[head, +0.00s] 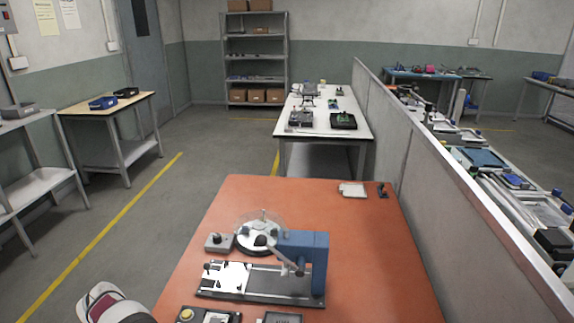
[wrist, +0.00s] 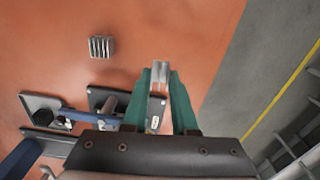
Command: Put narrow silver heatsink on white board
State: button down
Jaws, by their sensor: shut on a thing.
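My gripper (wrist: 160,78) has two green fingers and is shut on a small silver block, which looks like the narrow silver heatsink (wrist: 160,70). The block sits between the fingertips over the orange table. A white board (head: 226,275) lies on the dark base of a blue press in the head view. I cannot make out the board clearly in the wrist view. My gripper and the held block are not visible in the head view.
A wider ribbed silver heatsink (wrist: 101,47) lies on the orange table (wrist: 200,40). The blue press (head: 305,258) stands upright beside a round clear-topped dish (head: 262,228). A pale flat piece (head: 352,188) lies at the table's far right. The table between is mostly clear.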

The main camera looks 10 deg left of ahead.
jog(key=w+d+r, duration=0.5)
jog(key=d, duration=0.3)
jog(key=w+d+r, duration=0.5)
jog(key=d+r, duration=0.1)
jog(key=d, duration=0.3)
jog(key=w+d+r+m, duration=0.1)
jog(key=d+r, duration=0.3)
jog(key=d, duration=0.5)
jog(key=d+r, duration=0.5)
jog(key=d, duration=0.5)
jog(key=w+a+f, duration=0.5)
jog(key=w+a, duration=0.3)
jog(key=a, duration=0.5)
jog(key=s+a+f, duration=0.1)
jog(key=a+f, duration=0.4)
jog(key=a, duration=0.3)
jog(key=a+f, duration=0.5)
jog(key=a, duration=0.2)
jog(key=shift+s+f, duration=0.1)
jog(key=shift+f, duration=3.1)
jog(key=shift+f, duration=0.1)
